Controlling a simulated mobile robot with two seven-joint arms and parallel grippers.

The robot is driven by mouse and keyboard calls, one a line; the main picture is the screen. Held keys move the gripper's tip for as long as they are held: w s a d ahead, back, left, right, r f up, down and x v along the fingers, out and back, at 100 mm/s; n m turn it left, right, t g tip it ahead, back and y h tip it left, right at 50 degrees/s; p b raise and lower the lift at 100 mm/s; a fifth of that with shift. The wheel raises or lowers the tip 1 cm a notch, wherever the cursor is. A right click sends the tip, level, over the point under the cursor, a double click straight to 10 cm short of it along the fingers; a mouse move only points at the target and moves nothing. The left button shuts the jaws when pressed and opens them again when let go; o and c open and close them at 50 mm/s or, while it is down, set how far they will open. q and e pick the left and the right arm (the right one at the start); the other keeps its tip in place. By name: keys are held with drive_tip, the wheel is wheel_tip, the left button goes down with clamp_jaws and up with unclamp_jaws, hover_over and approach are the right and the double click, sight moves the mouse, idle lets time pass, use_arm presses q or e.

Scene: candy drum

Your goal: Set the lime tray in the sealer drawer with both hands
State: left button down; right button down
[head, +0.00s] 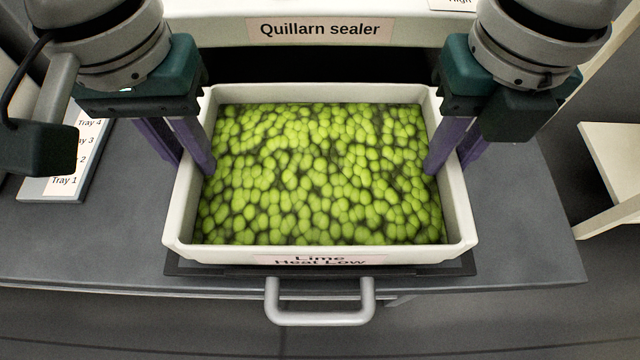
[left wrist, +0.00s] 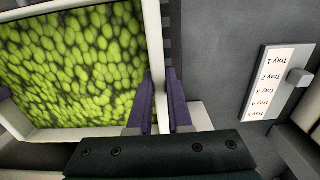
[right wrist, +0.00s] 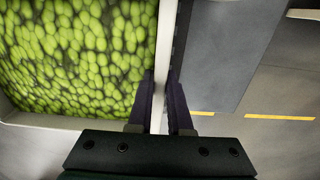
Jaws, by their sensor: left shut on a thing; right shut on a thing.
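The lime tray (head: 455,215) is a white tray filled with green candies, with a front label reading "Lime Heat Low". It is over the pulled-out sealer drawer (head: 320,318), whose dark edge and grey handle show below the tray's front. I cannot tell whether the tray rests fully on it. My left gripper (head: 192,160) is shut on the tray's left wall, one finger inside and one outside, as the left wrist view (left wrist: 160,112) shows. My right gripper (head: 448,162) is shut on the right wall the same way, also in the right wrist view (right wrist: 162,108).
The sealer (head: 320,30), labelled "Quillarn sealer", stands behind the tray with a dark opening. A panel (head: 62,185) listing tray numbers lies at the left on the grey table (head: 100,240). A white stand (head: 612,150) is at the far right. The table right of the tray is clear.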

use_arm(q)
drive_tip(key=shift+f+b, duration=0.3)
drive_tip(key=shift+f, duration=0.25)
use_arm(e)
drive_tip(key=shift+f, duration=0.55)
use_arm(q)
drive_tip(key=c, duration=0.8)
unclamp_jaws()
drive_tip(key=shift+r, duration=0.15)
drive_tip(key=shift+c, duration=0.2)
use_arm(e)
drive_tip(key=c, duration=0.8)
unclamp_jaws()
drive_tip(key=shift+r, duration=0.15)
drive_tip(key=shift+c, duration=0.2)
use_arm(q)
drive_tip(key=shift+r, duration=0.1)
wheel_tip(320, 180, up, 11)
drive_tip(key=shift+f, duration=0.2)
use_arm(e)
drive_tip(key=shift+r, duration=0.2)
use_arm(q)
drive_tip(key=shift+r, duration=0.6)
use_arm(e)
wheel_tip(320, 180, up, 12)
drive_tip(key=shift+f, duration=0.15)
